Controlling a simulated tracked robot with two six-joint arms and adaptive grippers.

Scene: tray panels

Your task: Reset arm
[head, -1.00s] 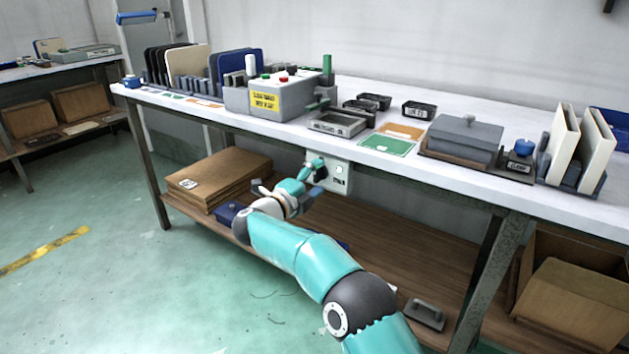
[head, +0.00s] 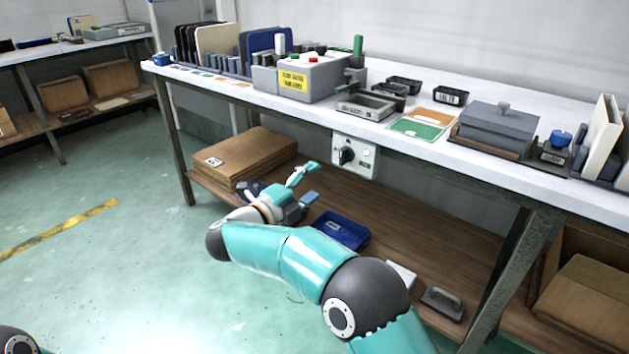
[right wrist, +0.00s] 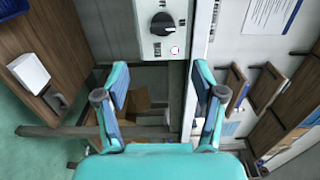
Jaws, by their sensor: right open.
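My right gripper (head: 307,184) is open and empty, in front of the bench and above the lower shelf. It is to the lower left of a white control box (head: 369,163) with a black rotary knob (head: 346,156), with a gap between them. In the right wrist view the two teal fingers of the gripper (right wrist: 161,82) stand wide apart with nothing between them. The control box (right wrist: 150,45) and its knob (right wrist: 162,23) lie beyond the fingertips there. My left gripper is not in view; only a bit of my arm shows at the bottom left.
The bench top (head: 420,95) holds a grey machine (head: 325,78), a lidded grey box (head: 495,125) and small black trays. The lower shelf (head: 400,240) holds stacked cardboard (head: 245,155), a blue tray (head: 340,229) and a grey handled block (head: 442,303). The floor at left is clear.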

